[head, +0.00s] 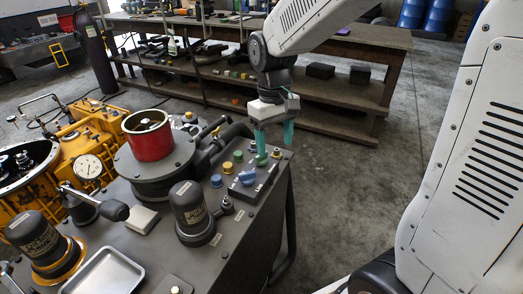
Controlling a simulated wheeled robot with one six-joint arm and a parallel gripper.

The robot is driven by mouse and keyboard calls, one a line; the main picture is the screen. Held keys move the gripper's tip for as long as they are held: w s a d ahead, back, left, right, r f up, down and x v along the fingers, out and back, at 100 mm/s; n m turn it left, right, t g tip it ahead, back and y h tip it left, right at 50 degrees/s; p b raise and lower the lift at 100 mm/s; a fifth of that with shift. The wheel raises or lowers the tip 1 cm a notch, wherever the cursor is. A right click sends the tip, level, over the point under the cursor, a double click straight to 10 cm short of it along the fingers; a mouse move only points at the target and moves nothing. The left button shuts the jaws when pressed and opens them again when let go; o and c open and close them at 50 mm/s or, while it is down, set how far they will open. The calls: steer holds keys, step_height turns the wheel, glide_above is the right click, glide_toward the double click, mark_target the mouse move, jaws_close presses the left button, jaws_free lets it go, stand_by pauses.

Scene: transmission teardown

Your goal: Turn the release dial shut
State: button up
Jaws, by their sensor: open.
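On the dark bench panel, a blue knob (248,177) sits on a small dark box, and a green knob (261,160) is just behind it. I cannot tell for sure which of them is the release dial; no marking is readable. My gripper (275,149) points down with two teal fingers apart and nothing between them. It is above the panel's far right corner, behind and right of the blue knob. Its left finger appears close to the green knob; whether they touch is unclear.
Small coloured buttons (228,168) sit left of the knobs. A dark cylinder (190,208), a red-topped housing (151,140) and a metal tray (104,273) crowd the bench. Yellow machinery (85,145) stands at left. The floor (340,190) right of the bench is clear.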

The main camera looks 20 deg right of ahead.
steer(key=shift+n+t, duration=0.7)
steer(key=shift+n, duration=0.1)
steer(key=w, duration=0.7)
steer(key=shift+w+a+f, duration=0.1)
steer(key=shift+a+f, duration=0.15)
steer(key=shift+a, duration=0.1)
steer(key=shift+f, duration=0.25)
step_height(320, 180, down, 7)
steer(key=shift+f, duration=0.15)
steer(key=c, duration=1)
